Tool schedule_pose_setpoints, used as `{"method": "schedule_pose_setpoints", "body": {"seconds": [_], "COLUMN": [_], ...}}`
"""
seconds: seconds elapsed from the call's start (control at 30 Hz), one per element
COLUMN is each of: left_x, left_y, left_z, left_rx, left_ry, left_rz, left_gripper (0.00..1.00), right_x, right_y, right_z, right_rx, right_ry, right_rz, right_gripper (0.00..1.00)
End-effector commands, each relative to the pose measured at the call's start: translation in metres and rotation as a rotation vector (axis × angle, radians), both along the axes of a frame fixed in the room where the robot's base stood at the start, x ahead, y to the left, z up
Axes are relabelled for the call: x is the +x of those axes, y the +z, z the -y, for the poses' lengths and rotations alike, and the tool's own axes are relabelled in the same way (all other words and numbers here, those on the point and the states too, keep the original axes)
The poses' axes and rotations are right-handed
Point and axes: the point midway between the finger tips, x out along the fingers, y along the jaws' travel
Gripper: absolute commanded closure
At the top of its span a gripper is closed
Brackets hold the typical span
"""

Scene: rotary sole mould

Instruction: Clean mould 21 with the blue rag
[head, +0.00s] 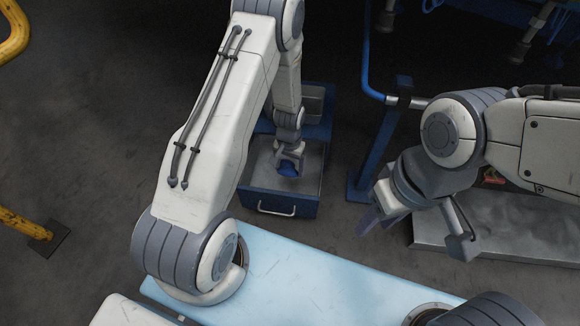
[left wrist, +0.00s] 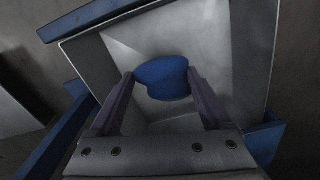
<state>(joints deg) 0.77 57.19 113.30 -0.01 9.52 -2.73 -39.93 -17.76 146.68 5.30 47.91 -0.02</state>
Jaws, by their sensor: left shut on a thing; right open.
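The blue rag (head: 288,169) is at my left gripper (head: 289,158), in or just over an open grey-lined box with a blue front (head: 262,202). In the left wrist view the blue rag (left wrist: 163,78) is pinched between the two fingers of my left gripper (left wrist: 162,82), with the grey inside of the box (left wrist: 215,35) around it. I cannot tell whether the rag touches the bottom. My right gripper (head: 415,225) is open and empty, with its fingers wide apart, at the right of the head view. I cannot make out mould 21 in either view.
A blue post (head: 385,140) with a foot stands right of the box. A grey metal plate (head: 500,225) lies below my right arm. Yellow rails (head: 28,223) stand at the far left. The dark floor between the left rails and the box is clear.

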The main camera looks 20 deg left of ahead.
Motion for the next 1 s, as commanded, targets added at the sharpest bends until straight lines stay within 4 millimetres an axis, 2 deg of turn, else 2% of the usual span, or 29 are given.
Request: {"method": "schedule_pose_setpoints", "body": {"seconds": [1.0], "left_x": [0.0], "left_y": [0.071], "left_z": [0.0], "left_rx": [0.0], "left_ry": [0.0], "left_rz": [0.0], "left_gripper": [0.71], "right_x": [0.0], "right_y": [0.071], "right_z": [0.0], "right_rx": [0.0], "right_ry": [0.0], "right_rz": [0.0], "right_gripper": [0.55]}}
